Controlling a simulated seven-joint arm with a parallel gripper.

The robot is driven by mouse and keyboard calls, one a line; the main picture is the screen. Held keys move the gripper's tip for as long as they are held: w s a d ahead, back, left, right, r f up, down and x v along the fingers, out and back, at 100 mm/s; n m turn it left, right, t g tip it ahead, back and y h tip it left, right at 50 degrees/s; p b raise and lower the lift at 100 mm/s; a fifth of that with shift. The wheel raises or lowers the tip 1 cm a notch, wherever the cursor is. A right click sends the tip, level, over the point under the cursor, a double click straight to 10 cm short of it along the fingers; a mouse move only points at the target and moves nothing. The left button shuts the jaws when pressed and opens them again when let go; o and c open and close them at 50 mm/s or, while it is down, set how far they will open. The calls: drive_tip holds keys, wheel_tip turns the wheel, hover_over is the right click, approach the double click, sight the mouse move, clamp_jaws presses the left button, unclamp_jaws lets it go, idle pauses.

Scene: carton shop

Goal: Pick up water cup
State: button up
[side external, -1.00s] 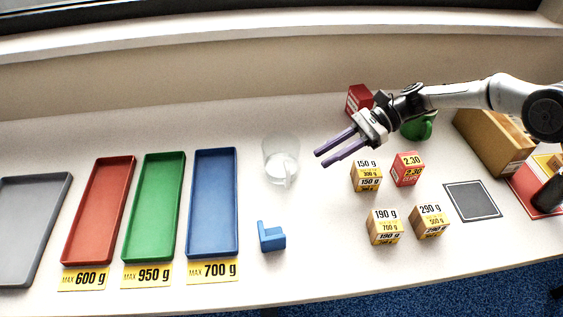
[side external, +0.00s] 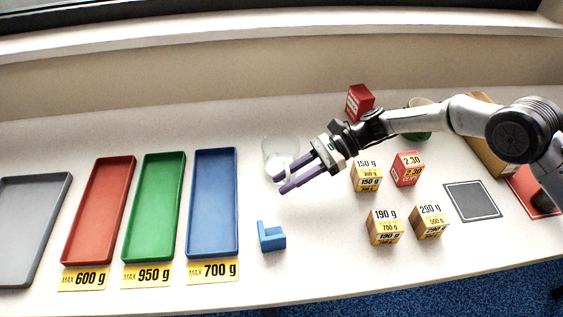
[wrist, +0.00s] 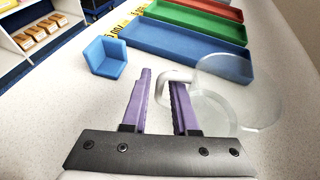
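The water cup (side external: 281,148) is a clear, see-through cup standing upright on the table, partly covered by my gripper in the side view. In the wrist view the cup (wrist: 240,85) is on the right, with its whitish handle (wrist: 172,74) pointing left toward my fingers. My gripper (side external: 279,183) has purple fingers that are apart with a gap between them. In the wrist view the handle's end shows at the fingertips (wrist: 161,78), overlapping the right finger and reaching into the gap. I cannot tell whether they touch.
A blue corner block (side external: 271,237) sits in front of the cup. The blue tray (side external: 234,205) is left of it, with green, red and grey trays beyond. Labelled cubes (side external: 384,227) stand to the right. A red box (side external: 358,101) and a green mug (side external: 418,134) are behind my arm.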

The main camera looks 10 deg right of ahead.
clamp_jaws()
drive_tip(key=shift+r, duration=0.1)
idle(1.2)
